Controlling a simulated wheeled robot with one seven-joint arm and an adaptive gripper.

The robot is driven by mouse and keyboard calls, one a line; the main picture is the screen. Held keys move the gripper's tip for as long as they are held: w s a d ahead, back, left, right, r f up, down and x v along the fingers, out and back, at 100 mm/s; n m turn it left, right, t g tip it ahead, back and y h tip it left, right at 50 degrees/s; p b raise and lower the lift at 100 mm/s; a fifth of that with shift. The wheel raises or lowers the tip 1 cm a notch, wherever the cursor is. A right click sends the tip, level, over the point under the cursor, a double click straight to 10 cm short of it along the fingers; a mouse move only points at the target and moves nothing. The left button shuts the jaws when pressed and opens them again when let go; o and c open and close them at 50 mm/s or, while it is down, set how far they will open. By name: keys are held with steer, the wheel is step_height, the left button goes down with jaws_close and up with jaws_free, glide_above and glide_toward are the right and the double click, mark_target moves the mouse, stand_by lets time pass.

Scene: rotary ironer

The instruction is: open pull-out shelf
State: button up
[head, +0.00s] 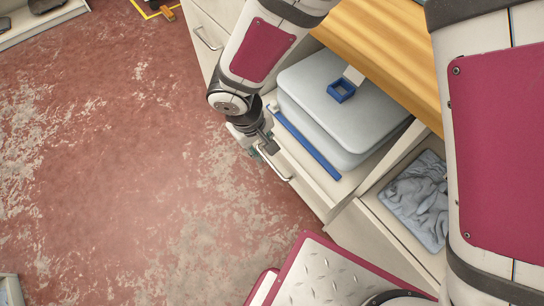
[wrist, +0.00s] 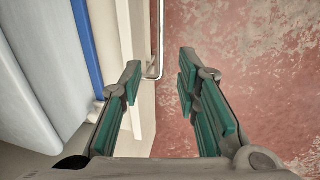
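My gripper (head: 262,148) is at the far end of this handle, partly hidden by my wrist. In the wrist view my gripper (wrist: 160,68) is open and empty. The handle (wrist: 161,35) shows between the two fingertips, near their level, with a gap on both sides. I cannot tell whether either finger touches it.
A small blue square holder (head: 341,90) stands on the linen. A wooden top (head: 395,50) overhangs the shelf. Another handle (head: 207,38) is on a cabinet front at the back. A compartment with crumpled blue cloth (head: 418,200) is at right. The red floor (head: 120,170) in front is clear.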

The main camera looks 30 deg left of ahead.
mark_target(268, 162)
steer(key=f+b, duration=0.1)
steer(key=f, duration=0.2)
steer(key=w+f, duration=0.1)
steer(key=f, duration=0.2)
steer(key=f+b, duration=0.1)
steer(key=f, duration=0.2)
steer(key=shift+w+d+f+b, duration=0.15)
steer(key=shift+w+d+b, duration=0.1)
steer(key=shift+w+b, duration=0.1)
jaws_close()
steer(key=shift+s, duration=0.1)
